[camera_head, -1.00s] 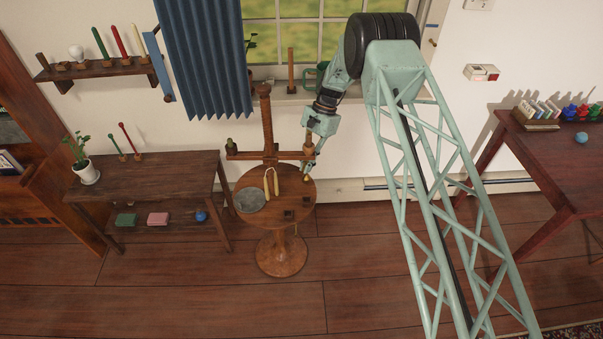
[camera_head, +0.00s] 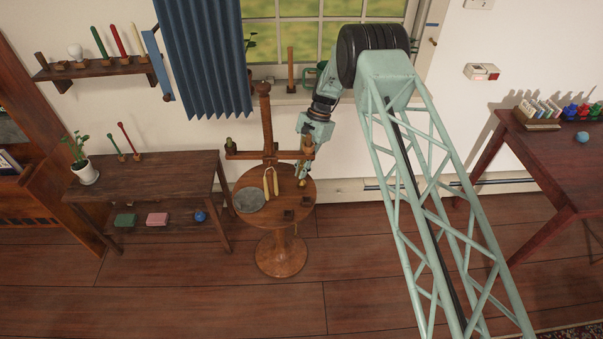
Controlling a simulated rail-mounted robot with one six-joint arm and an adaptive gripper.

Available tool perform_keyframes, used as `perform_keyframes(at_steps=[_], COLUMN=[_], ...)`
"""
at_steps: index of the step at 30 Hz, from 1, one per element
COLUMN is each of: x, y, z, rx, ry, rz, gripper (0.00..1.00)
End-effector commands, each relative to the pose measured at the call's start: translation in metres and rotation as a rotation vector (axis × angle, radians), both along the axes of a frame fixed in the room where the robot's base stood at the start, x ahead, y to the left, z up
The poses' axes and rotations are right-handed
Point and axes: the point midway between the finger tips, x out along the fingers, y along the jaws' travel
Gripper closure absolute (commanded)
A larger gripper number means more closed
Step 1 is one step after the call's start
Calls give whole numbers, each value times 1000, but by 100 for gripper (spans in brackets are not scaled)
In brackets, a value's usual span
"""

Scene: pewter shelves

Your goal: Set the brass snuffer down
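My gripper (camera_head: 304,168) points down over the right side of the round wooden candle stand table (camera_head: 262,223). A small brass piece, which looks like the brass snuffer (camera_head: 301,183), shows at the fingertips, just above or touching the tabletop; I cannot tell which. My gripper appears shut on it, though the fingers are small and the snuffer's upper part is hidden by them.
A post with a crossbar (camera_head: 252,155) rises from the stand, close to my gripper. Pale candles (camera_head: 271,181), a grey disc (camera_head: 249,199) and small dark square holders (camera_head: 288,214) are on the top. A side table (camera_head: 150,178) stands left.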

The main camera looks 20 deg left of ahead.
Motion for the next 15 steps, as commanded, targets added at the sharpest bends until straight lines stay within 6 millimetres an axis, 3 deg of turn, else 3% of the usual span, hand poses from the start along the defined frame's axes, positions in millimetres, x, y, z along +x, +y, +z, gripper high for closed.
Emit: perform_keyframes(at_steps=[15], x=[0], y=[0], z=[-5], rx=[0], ry=[-1], rz=[0], gripper=[100])
